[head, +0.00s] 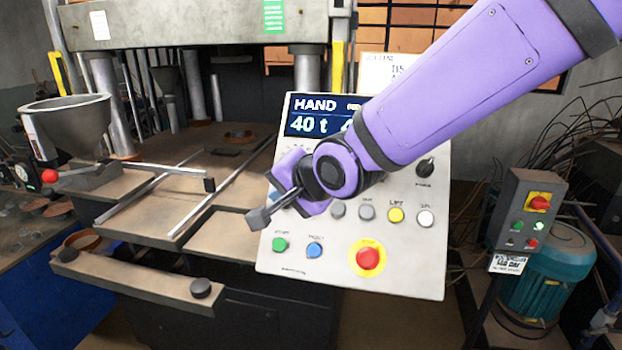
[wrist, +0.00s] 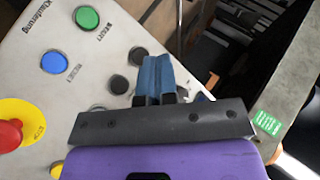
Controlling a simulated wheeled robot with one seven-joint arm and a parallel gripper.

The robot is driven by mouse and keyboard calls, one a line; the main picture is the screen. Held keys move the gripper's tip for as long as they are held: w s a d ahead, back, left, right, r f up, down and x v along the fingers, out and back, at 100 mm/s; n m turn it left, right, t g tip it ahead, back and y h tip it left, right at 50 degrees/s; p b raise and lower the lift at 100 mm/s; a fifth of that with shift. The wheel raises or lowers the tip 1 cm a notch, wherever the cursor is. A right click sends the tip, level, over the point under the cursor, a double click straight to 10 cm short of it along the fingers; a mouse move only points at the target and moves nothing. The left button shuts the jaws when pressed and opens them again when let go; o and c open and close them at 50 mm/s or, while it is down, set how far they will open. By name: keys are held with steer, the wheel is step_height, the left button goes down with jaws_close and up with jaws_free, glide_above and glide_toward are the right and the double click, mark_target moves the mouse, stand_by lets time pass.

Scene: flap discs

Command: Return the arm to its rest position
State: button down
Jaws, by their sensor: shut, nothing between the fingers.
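My purple arm reaches in from the upper right in the head view. My gripper (head: 262,217) is in front of the left part of a tilted control panel (head: 300,258). In the wrist view the fingers of my gripper (wrist: 156,60) are together with nothing between them, over the panel's dark buttons. I cannot tell whether the fingertips touch the panel. The panel has a green button (head: 280,244), a blue button (head: 315,250), a yellow button (head: 396,215) and a red emergency stop (head: 368,258). Its display (head: 310,117) reads HAND and 40 t, partly hidden by my arm.
A press table (head: 135,250) with rails stands left of the panel, under a heavy beam (head: 180,22). A grey funnel (head: 66,125) is at the far left. A small switch box (head: 529,208) and a teal motor (head: 548,270) stand at the right.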

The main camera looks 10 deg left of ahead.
steer(key=d+r+n+h, duration=0.1)
steer(key=d+r+h, duration=0.2)
steer(key=d, duration=1)
steer(key=d+r+h, duration=0.2)
steer(key=d+r, duration=0.2)
steer(key=d, duration=0.8)
steer(key=s+d+n+g+h, duration=0.1)
steer(key=s+d+n+h, duration=0.1)
steer(key=s+d, duration=1.5)
steer(key=shift+s+d+g+h, duration=0.15)
steer(key=shift+d+g+h, duration=0.25)
steer(key=shift+h, duration=0.4)
steer(key=shift+a+r, duration=0.1)
